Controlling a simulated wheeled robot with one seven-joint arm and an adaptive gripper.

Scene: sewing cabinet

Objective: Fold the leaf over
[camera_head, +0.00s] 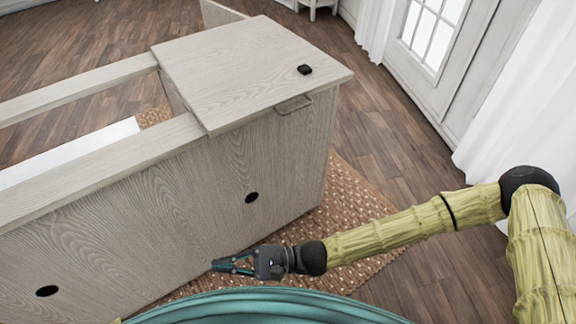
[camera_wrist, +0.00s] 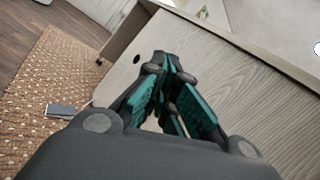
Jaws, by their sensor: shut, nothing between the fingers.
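The leaf (camera_head: 245,65) is a pale wood-grain panel lying flat on the right end of the sewing cabinet (camera_head: 150,215). My gripper (camera_head: 214,265) is low in front of the cabinet's front panel, below and left of the handle, and apart from the leaf. In the wrist view my gripper (camera_wrist: 162,58) has its fingers together with nothing between them, pointing along the cabinet front.
Left of the leaf, the cabinet top is an open frame with a white surface (camera_head: 70,152) inside. Dark round holes (camera_head: 251,197) mark the front panel. A woven rug (camera_head: 350,215) lies below. White curtains and a glazed door (camera_head: 430,40) stand at the right; wooden floor lies between.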

